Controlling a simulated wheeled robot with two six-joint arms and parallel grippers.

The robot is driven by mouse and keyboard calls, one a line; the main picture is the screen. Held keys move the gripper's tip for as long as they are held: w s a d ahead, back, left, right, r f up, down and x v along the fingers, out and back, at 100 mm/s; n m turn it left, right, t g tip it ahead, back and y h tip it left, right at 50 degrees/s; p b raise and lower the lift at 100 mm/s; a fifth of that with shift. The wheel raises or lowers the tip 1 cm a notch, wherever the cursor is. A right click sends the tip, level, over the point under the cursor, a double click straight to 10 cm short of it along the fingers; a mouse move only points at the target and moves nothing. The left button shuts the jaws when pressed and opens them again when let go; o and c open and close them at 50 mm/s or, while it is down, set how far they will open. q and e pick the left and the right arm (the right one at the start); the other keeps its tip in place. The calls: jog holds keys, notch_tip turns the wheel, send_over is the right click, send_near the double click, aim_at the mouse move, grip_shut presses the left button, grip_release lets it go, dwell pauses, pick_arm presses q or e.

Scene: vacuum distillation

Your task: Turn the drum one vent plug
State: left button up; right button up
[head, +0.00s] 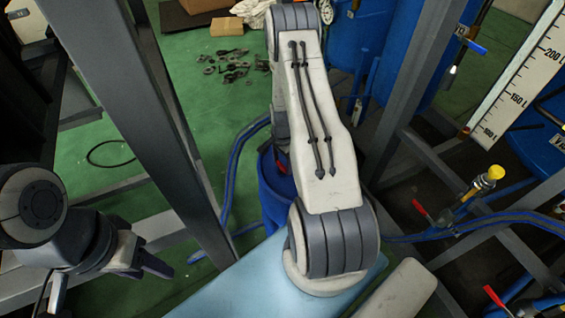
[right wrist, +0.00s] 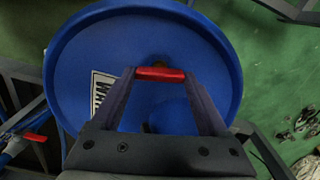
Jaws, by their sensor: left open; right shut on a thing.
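The drum (right wrist: 85,50) is blue with a round raised rim and fills most of the right wrist view, seen from above. A red bar-shaped vent plug (right wrist: 160,74) sits over its lid, between the fingertips of my right gripper (right wrist: 162,78), which is shut on it. In the head view, the drum (head: 272,195) is partly hidden behind my right arm, and that gripper is mostly hidden too. My left gripper (head: 150,262) is open and empty at the lower left, well apart from the drum.
A grey upright post (head: 150,110) stands between my left gripper and the drum. Blue hoses (head: 232,175) run beside the drum. Small dark metal parts (head: 232,70) lie on the green floor. A pipe with a yellow-capped fitting (head: 490,175) and red-handled valves is at the right.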

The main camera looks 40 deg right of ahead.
aim_at(283, 165)
jog(key=n, duration=0.5)
jog(key=shift+n, duration=0.3)
jog(key=n, duration=1)
jog(key=shift+n, duration=0.4)
jog(key=n, duration=0.4)
jog(key=shift+n, duration=0.4)
jog(key=o, duration=1.2)
jog(key=shift+o, duration=0.2)
jog(key=shift+r, duration=0.1)
notch_tip(283, 165, up, 10)
jog(key=shift+r, duration=0.15)
